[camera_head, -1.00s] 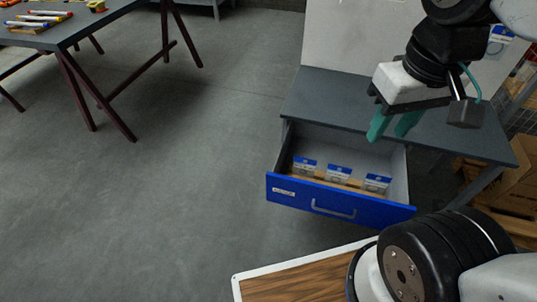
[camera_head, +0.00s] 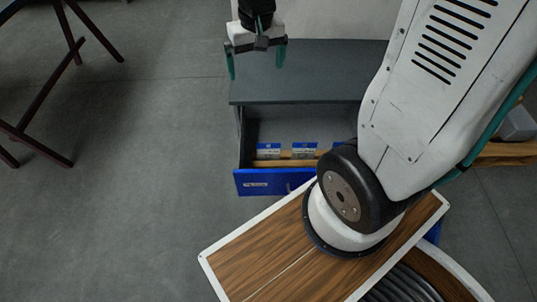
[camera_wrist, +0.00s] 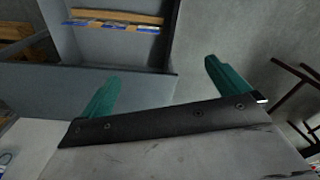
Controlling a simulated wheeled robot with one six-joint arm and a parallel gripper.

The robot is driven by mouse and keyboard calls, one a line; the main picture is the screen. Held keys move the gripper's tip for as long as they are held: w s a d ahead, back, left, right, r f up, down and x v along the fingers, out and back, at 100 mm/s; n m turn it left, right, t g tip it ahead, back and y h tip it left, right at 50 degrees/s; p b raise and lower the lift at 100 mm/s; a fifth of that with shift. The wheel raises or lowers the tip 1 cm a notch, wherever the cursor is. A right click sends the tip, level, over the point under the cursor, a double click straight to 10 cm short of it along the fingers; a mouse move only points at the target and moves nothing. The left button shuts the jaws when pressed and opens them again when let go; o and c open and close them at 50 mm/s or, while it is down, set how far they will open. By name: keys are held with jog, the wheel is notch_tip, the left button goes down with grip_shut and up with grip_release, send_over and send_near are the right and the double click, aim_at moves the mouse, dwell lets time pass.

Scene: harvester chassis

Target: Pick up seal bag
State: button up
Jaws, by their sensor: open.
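Two seal bags with blue and white labels show in the head view, a left one (camera_head: 268,151) and a middle one (camera_head: 304,150). They stand in a row in the open blue-fronted drawer (camera_head: 262,188). My arm covers the right part of the drawer. My gripper (camera_head: 256,60) is open and empty, with teal fingers apart, above the left part of the grey cabinet top and behind the drawer. In the wrist view my gripper's fingers (camera_wrist: 160,85) are spread wide. The drawer interior (camera_wrist: 140,50) shows beyond them, with blue-edged bags (camera_wrist: 115,25) along a wooden strip.
The grey cabinet top (camera_head: 310,85) is bare where visible. A dark-legged table (camera_head: 40,100) stands at the left, with open floor (camera_head: 150,150) between. A wooden pallet (camera_head: 510,150) is at the right.

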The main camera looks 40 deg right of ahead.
jog(key=w+d+f+m, duration=0.1)
jog(key=w+f, duration=0.2)
jog(key=f, duration=0.3)
jog(key=w+d+f, duration=0.2)
jog(key=w+f, duration=0.1)
jog(key=f, duration=0.3)
jog(key=m, duration=0.3)
send_over(268, 148)
jog(key=shift+g, duration=0.4)
notch_tip(268, 148, down, 26)
jog(key=shift+w+d+f, duration=0.1)
jog(key=shift+d+f, duration=0.05)
jog(key=shift+f, duration=0.05)
jog(key=f, duration=0.8)
jog(key=shift+s+f, duration=0.1)
jog(key=shift+s, duration=0.1)
jog(key=c, duration=0.7)
